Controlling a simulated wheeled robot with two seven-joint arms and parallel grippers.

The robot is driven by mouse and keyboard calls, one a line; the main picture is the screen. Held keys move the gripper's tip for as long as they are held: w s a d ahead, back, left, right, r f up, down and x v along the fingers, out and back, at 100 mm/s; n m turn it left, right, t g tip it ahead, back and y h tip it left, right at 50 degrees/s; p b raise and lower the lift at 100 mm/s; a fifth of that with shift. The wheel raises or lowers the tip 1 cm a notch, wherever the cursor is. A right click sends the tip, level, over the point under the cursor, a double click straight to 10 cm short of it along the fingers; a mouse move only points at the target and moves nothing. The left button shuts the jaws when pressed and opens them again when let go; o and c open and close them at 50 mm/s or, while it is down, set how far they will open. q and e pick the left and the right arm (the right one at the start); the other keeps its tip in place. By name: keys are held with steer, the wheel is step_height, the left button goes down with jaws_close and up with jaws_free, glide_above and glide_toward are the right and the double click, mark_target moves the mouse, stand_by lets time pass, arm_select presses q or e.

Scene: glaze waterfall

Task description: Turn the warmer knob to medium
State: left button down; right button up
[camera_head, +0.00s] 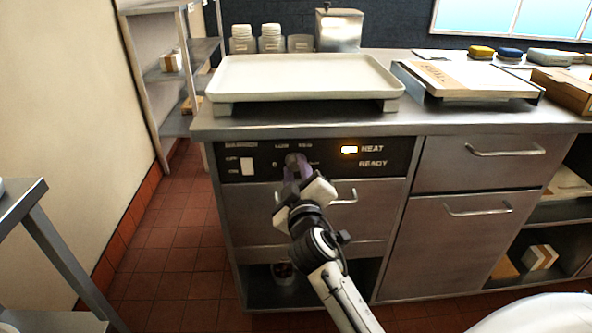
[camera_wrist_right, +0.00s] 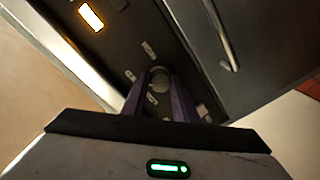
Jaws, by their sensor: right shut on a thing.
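The warmer's dark control panel (camera_head: 330,158) is on the front of the steel counter, under the white tray. The round grey knob (camera_wrist_right: 160,78) shows in the right wrist view between the two purple fingers of my right gripper (camera_wrist_right: 158,92), which is shut on it. In the head view my right gripper (camera_head: 296,168) covers most of the knob and some of its labels, so I cannot tell its setting. My left gripper is not in view.
A white tray (camera_head: 230,84) stands on the counter above the panel. Drawer handles (camera_head: 506,151) stick out to the right. A white rocker switch (camera_head: 247,167) is left of the knob. Open tiled floor (camera_head: 170,255) lies left of the counter.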

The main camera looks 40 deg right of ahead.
steer(key=shift+r, duration=0.1)
steer(key=o, duration=1.1)
steer(key=shift+c, duration=0.2)
